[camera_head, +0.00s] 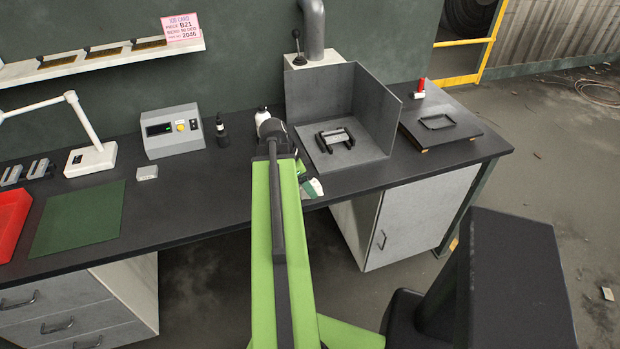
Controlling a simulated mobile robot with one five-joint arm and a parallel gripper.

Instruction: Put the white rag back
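My green arm reaches from the bottom of the view over the workbench (190,215), and it hides part of the bench top. My gripper's fingers are not clearly visible; the arm's far end is blocked by its own links. A small white and green patch (313,187) shows just right of the arm at the bench's front edge. It may be the white rag, but it is too small and too covered to be sure. I cannot tell whether my gripper touches it.
A grey open-sided booth (375,105) holds a black bracket. A dark hatch with a handle (440,125) and red-topped item (420,88) are right of it. A grey control box (172,130), dark bottle (222,130), green mat (80,220) and red tray (10,222) are left.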

